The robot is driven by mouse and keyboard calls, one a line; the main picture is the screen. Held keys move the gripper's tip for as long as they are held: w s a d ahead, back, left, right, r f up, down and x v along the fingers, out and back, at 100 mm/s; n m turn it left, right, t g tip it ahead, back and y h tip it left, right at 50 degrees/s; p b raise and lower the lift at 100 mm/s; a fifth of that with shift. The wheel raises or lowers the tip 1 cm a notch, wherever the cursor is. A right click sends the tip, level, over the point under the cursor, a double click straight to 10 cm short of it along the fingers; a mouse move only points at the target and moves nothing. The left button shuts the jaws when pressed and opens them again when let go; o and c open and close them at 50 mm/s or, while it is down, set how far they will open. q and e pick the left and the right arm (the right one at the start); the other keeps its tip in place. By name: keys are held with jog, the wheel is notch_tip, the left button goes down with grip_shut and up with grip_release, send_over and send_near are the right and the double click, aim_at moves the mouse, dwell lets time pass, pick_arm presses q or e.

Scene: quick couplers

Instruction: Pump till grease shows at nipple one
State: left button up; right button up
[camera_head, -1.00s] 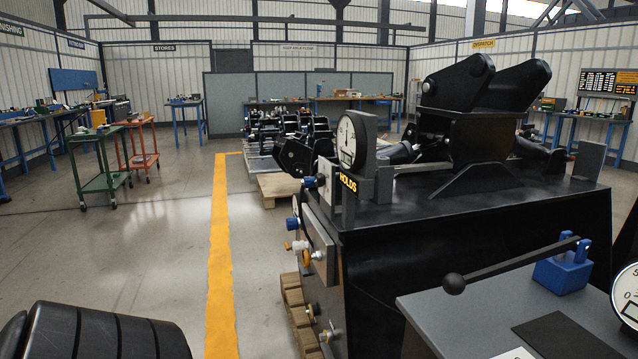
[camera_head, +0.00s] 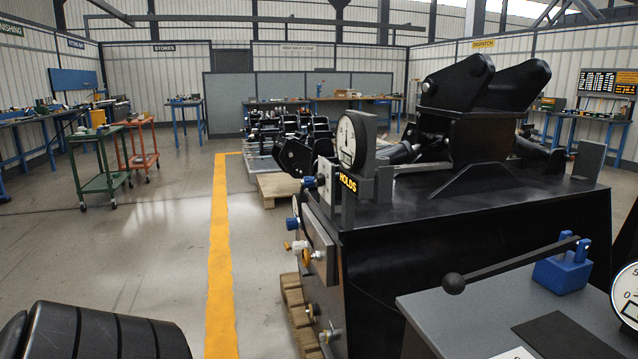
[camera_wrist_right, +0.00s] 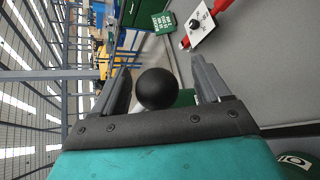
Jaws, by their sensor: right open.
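The hand pump, a blue block (camera_head: 562,276) with a long black lever, stands on a grey bench top at the lower right of the head view. The lever ends in a black ball knob (camera_head: 454,284), with no gripper beside it there. In the right wrist view, my right gripper (camera_wrist_right: 161,62) is open, with a black ball (camera_wrist_right: 157,88) showing between its fingers; contact cannot be told. Several fittings, one blue (camera_head: 293,223) and one yellow (camera_head: 306,257), sit on the black stand's side. Which is nipple one, and any grease, I cannot tell. My left gripper is not in view.
The black stand (camera_head: 470,225) carries a black coupler (camera_head: 470,110) and a dial gauge (camera_head: 349,143) above a "HOLDS" label. Another gauge (camera_head: 627,297) is cut off at the right edge. Open floor lies left of the yellow line (camera_head: 221,260), with green and orange trolleys beyond.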

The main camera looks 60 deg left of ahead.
jog(key=shift+w+a, duration=0.1)
jog(key=shift+a, duration=0.2)
jog(key=shift+a+r+p, duration=0.15)
jog(key=shift+a+p, duration=0.05)
jog(key=shift+p, duration=0.1)
jog(key=p+v, duration=0.4)
jog(key=v, duration=0.2)
jog(key=shift+a+p, duration=0.3)
